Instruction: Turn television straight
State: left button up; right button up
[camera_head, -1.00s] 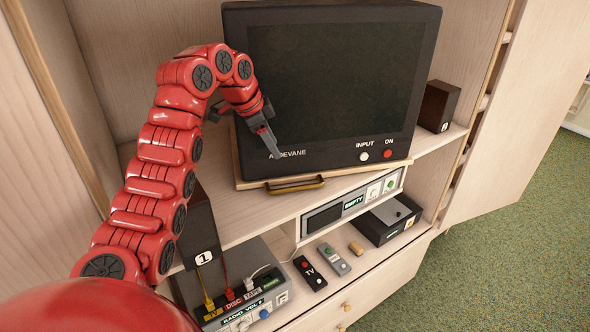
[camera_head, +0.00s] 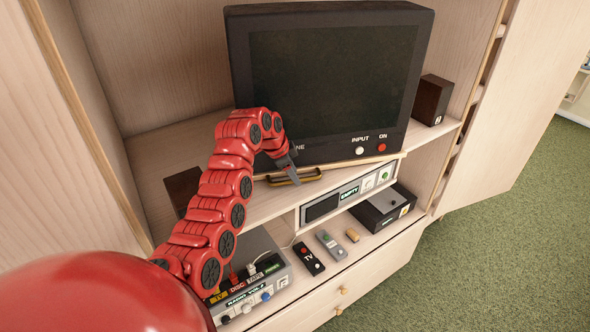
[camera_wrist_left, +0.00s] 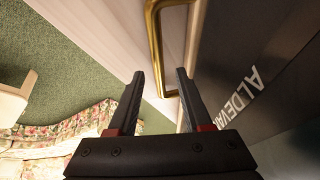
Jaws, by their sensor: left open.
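The television (camera_head: 330,80) is a black box set with a dark screen, standing in the cabinet on a thin wooden base. A brass handle (camera_head: 295,178) is at the front of that base; it also shows in the left wrist view (camera_wrist_left: 153,35). My left gripper (camera_head: 290,172) is at the handle's left part, below the screen, and hides part of the name lettering. In the left wrist view my left gripper (camera_wrist_left: 160,88) has its two fingers apart, with the handle's end just beyond and between the tips. No contact can be made out. My right gripper is not in view.
A small dark speaker (camera_head: 432,100) stands right of the television, another (camera_head: 183,190) at left behind my arm. On the lower shelf are a radio unit (camera_head: 250,290), remotes (camera_head: 308,259) and a black box (camera_head: 383,208). An open cabinet door (camera_head: 520,110) stands at right.

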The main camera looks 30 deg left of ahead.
pick_arm(q)
jog(key=shift+w+d+f, duration=0.1)
jog(key=shift+w+f, duration=0.15)
jog(key=shift+f, duration=0.4)
grip_shut()
dwell(1.0)
